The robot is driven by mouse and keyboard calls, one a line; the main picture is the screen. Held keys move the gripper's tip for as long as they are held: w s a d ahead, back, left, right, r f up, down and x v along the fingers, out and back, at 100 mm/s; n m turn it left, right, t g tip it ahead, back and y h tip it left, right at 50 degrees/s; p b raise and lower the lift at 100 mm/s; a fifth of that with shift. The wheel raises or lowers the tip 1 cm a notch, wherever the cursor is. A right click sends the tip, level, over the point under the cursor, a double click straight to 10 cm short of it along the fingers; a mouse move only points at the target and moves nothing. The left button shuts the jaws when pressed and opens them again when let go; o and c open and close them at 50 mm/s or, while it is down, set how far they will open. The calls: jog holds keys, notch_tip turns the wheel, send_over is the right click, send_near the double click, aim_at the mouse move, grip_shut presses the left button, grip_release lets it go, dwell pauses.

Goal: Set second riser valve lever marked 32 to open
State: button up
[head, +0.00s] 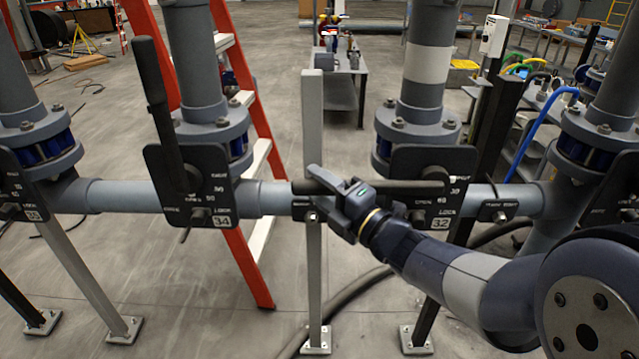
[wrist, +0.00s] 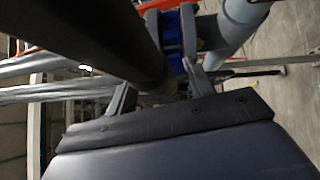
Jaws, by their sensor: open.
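The valve plate marked 32 (head: 425,170) is on the second riser from the right in the head view. Its black lever (head: 405,187) lies about level and points left from the plate. My gripper (head: 328,192) is open at the lever's left, outer part, with the fingers on either side of it as far as I can tell. In the wrist view, a large dark bar (wrist: 110,40), likely this lever, runs down to between my open fingers (wrist: 158,92). Contact with the fingers cannot be made out. My gripper hides part of the lever.
The valve marked 34 (head: 200,185) stands left, its black lever (head: 155,90) near upright. A grey post (head: 313,120) rises just behind my gripper. A grey horizontal pipe (head: 120,196) joins the risers. An orange ladder (head: 250,265) stands behind valve 34.

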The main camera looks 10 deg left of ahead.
jog(key=shift+w+a, duration=0.1)
jog(key=shift+a, duration=0.1)
grip_shut()
dwell(0.5)
